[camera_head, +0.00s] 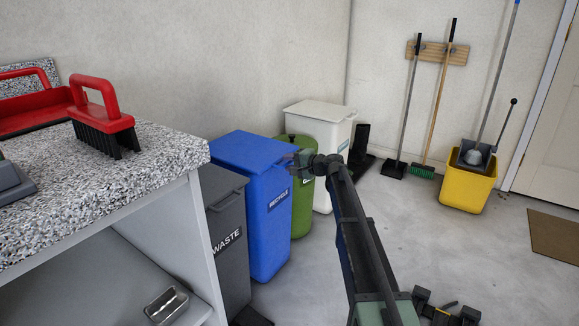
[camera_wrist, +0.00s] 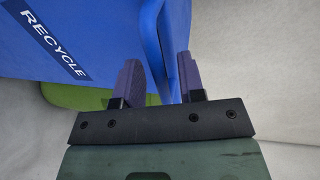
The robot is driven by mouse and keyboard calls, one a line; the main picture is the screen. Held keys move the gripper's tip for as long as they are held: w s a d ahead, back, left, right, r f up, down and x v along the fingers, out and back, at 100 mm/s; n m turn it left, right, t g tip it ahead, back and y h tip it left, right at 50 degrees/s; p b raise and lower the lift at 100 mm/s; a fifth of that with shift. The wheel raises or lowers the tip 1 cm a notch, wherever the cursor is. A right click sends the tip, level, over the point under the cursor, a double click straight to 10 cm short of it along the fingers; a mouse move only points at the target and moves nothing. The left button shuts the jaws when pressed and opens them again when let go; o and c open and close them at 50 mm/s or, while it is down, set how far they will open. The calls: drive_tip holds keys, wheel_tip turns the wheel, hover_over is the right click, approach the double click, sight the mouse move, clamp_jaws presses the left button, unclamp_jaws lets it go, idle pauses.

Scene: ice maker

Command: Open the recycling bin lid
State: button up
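The blue recycling bin (camera_head: 268,215) with a "RECYCLE" label stands beside the counter, and its lid (camera_head: 248,149) is down. In the wrist view the bin's blue front (camera_wrist: 85,35) fills the upper left. My gripper (camera_head: 294,158) is at the right front edge of the lid. In the wrist view my gripper (camera_wrist: 158,78) has its two purple fingers apart, with the blue lip of the lid (camera_wrist: 162,50) between them. I cannot tell whether either finger touches it. The fingertips are partly hidden in the head view.
A grey waste bin (camera_head: 226,240) stands left of the blue bin, under the speckled counter (camera_head: 165,160). A green bin (camera_head: 301,205) and a white bin (camera_head: 322,130) stand to the right. The floor (camera_head: 440,245) at right is mostly clear. A yellow bucket (camera_head: 465,192) stands by the wall.

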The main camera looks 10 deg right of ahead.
drive_tip(key=shift+w+a, duration=0.1)
drive_tip(key=shift+a, duration=0.05)
clamp_jaws()
drive_tip(key=shift+r, duration=0.1)
